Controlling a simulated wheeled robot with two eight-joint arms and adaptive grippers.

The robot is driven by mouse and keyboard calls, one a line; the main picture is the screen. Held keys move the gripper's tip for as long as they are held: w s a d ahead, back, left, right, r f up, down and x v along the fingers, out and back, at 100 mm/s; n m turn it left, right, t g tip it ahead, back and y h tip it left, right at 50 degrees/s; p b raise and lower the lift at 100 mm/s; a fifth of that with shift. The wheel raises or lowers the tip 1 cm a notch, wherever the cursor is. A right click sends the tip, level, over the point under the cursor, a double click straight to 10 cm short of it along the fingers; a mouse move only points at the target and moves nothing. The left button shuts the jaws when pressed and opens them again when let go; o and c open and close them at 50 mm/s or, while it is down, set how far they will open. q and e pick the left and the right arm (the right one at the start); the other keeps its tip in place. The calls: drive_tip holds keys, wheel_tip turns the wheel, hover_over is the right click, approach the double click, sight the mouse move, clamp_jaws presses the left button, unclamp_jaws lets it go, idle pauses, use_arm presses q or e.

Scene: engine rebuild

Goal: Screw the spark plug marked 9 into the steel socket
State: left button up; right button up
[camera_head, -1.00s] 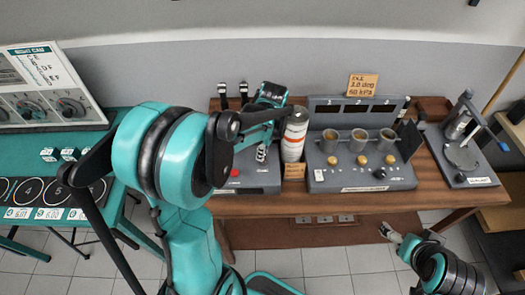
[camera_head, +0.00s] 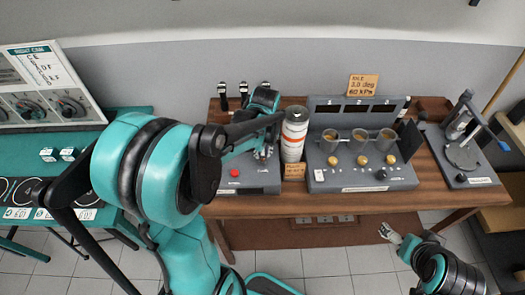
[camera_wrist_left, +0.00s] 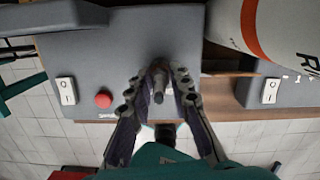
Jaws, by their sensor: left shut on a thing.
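My left gripper (camera_head: 263,153) is over the grey unit with the red button, left of the white and orange cylinder. In the left wrist view its two fingers (camera_wrist_left: 160,90) are closed around a slim dark grey part (camera_wrist_left: 159,82), seen nearly end-on. It is probably the spark plug, but no number 9 can be read. The steel socket cannot be made out; the fingers and arm cover part of the unit. My right gripper (camera_head: 389,234) is low at the right, in front of the bench and away from the unit; its jaws are too small to judge.
The grey unit carries a red button (camera_head: 234,173). The white and orange cylinder (camera_head: 293,134) stands close to the right of my left gripper. A grey console with three cups (camera_head: 358,141) is further right. Black-topped upright parts (camera_head: 223,90) stand behind the unit.

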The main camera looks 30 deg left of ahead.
use_arm(q)
drive_tip(key=shift+m, duration=0.4)
drive_tip(key=o, duration=1)
